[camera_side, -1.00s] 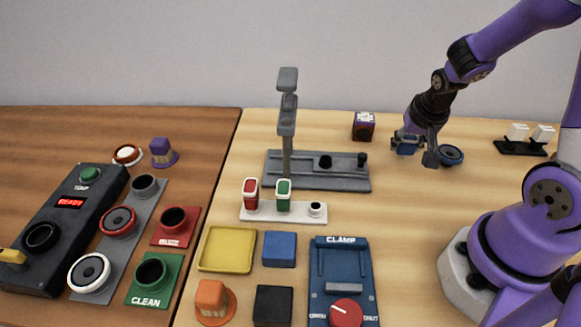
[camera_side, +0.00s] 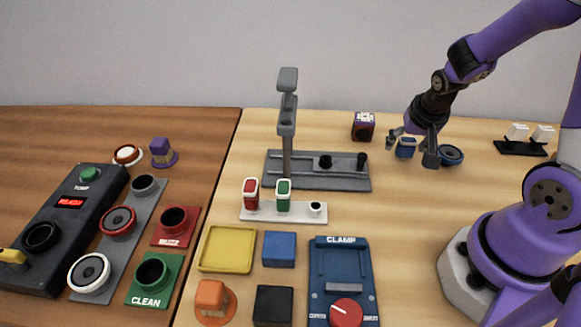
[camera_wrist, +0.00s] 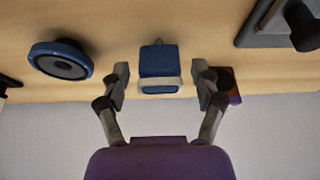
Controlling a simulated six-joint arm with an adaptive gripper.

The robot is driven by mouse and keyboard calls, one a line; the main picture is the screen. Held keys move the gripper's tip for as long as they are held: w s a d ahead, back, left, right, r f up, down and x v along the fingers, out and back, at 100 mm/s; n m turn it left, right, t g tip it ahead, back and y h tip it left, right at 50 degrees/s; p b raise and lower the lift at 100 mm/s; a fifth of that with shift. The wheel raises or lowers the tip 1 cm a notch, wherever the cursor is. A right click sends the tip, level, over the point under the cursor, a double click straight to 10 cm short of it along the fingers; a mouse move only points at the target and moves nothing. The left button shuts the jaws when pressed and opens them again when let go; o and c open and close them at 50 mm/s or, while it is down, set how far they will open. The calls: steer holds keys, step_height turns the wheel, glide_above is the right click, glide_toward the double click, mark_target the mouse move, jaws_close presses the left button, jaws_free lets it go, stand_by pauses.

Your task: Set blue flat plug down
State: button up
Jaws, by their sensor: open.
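The blue flat plug (camera_side: 405,149) stands on the light wooden table at the back right, beside the round blue-rimmed speaker. In the wrist view the plug (camera_wrist: 159,68) is a blue block with a pale band and a small grey tip. My gripper (camera_side: 413,154) is open around it. In the wrist view my gripper (camera_wrist: 160,88) has one finger on each side, with a visible gap between each finger and the plug.
The blue-rimmed speaker (camera_side: 451,154) lies close to the right of my gripper. A black holder with white pieces (camera_side: 520,146) is at far right. Table in front of the plug is clear.

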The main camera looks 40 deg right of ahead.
steer(key=v, duration=1.1)
steer(key=s+a+r+n+t+y, duration=0.1)
steer(key=a+r+n+t+y, duration=0.1)
steer(key=a+r+n, duration=0.3)
steer(key=a+n+y, duration=0.1)
steer(key=a+n, duration=0.3)
steer(key=a, duration=0.2)
steer(key=shift+s, duration=0.2)
